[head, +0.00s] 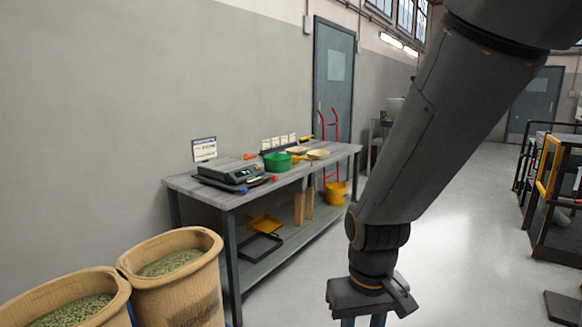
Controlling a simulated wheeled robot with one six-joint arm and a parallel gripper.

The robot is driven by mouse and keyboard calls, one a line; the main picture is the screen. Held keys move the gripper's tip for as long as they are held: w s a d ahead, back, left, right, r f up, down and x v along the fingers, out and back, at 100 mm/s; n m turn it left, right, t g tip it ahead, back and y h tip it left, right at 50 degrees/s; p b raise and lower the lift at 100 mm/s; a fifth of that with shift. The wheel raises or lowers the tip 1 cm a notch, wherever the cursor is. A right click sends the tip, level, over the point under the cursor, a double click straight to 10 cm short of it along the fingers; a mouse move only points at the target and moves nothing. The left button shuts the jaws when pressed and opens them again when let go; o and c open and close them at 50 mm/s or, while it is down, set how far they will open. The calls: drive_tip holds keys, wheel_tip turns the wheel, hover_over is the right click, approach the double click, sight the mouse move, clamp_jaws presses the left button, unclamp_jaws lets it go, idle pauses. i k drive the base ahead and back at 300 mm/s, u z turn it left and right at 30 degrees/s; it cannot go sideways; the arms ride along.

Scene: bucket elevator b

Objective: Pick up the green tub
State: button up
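The green tub (277,162) stands upright on the grey workbench (204,187), between the black scale (232,174) and some pale shallow dishes (317,154). My gripper (364,321) hangs down to the right of the bench, nearer to me and lower in the picture than the tub. It is well apart from the tub. The picture's bottom edge cuts off its fingers, so I cannot tell how far they are open. My arm does not cover the tub.
Two sacks of green pellets (172,268) stand at the front left. A yellow bucket (337,193) is on the floor by the bench's far end, near a red hand truck (328,140). Yellow-railed equipment (549,170) stands at the right. The floor between is clear.

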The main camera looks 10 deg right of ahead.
sight(278, 162)
drive_tip(key=u, duration=0.05)
drive_tip(key=k, duration=0.65)
drive_tip(key=z, duration=0.55)
drive_tip(key=i, duration=1.45)
drive_tip(key=z, duration=0.55)
drive_tip(key=i, duration=1.8)
drive_tip(key=u, duration=0.3)
drive_tip(key=i, duration=1.2)
drive_tip(key=u, duration=1.45)
drive_tip(key=i, duration=0.8)
drive_tip(key=u, duration=1.05)
drive_tip(key=i, duration=0.4)
drive_tip(key=u, duration=0.25)
